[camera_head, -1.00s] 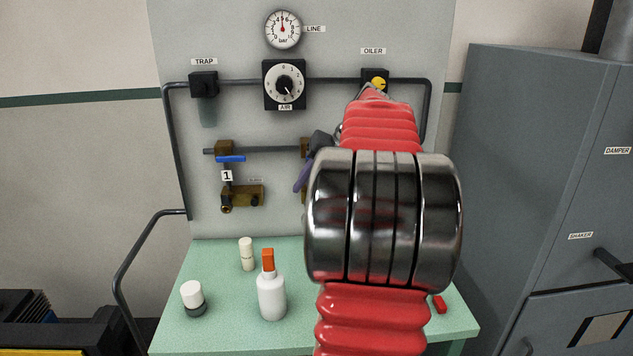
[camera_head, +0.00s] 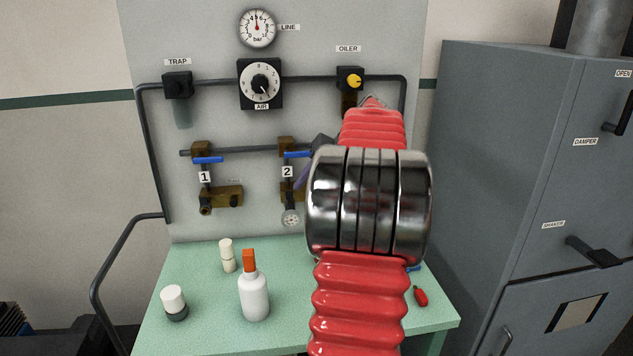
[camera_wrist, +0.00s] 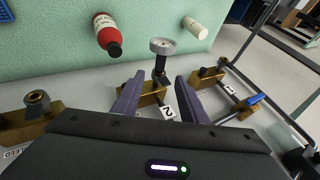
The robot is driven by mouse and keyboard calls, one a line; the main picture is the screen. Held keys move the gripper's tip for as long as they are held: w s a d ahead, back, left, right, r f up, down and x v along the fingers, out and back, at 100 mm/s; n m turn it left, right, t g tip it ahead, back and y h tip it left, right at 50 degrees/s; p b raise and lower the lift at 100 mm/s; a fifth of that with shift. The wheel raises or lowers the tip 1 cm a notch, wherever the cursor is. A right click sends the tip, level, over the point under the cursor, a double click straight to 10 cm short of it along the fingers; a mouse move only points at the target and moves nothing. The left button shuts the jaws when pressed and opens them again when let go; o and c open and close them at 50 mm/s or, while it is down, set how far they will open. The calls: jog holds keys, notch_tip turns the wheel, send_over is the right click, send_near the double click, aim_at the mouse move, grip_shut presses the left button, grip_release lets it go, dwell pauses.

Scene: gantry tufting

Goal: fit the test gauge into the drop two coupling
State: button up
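The test gauge (camera_wrist: 163,46), a small round dial on a black stem, sits at the drop two coupling (camera_wrist: 153,87) in the wrist view, stem end meeting the brass block. In the head view the gauge (camera_head: 291,217) hangs below the drop marked 2 (camera_head: 287,172), dial facing out. Whether the stem is fully seated I cannot tell. My gripper (camera_wrist: 160,88) has its two purple fingers spread, one on each side of the coupling and stem, with clear gaps to the stem. In the head view my red arm hides most of the gripper.
Drop one (camera_head: 220,193) is left of drop two, with a blue lever. Another brass port (camera_wrist: 37,100) is at the wrist view's left. The green bench (camera_head: 200,325) holds a white bottle (camera_head: 254,298), a cream cylinder (camera_head: 228,256) and a white-capped jar (camera_head: 174,302). A red bottle (camera_wrist: 106,33) shows too.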

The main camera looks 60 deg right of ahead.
aim_at(292, 207)
jog(key=x, duration=1.1)
jog(key=shift+f, duration=0.1)
jog(key=shift+c, duration=0.4)
jog(key=shift+w, duration=0.1)
grip_shut()
jog(key=c, duration=0.6)
grip_release()
grip_shut()
jog(key=shift+s+a, duration=1.2)
jog(key=shift+a, duration=0.1)
jog(key=shift+g+y, duration=0.4)
jog(key=shift+s+a, duration=1.4)
jog(key=shift+a, duration=0.15)
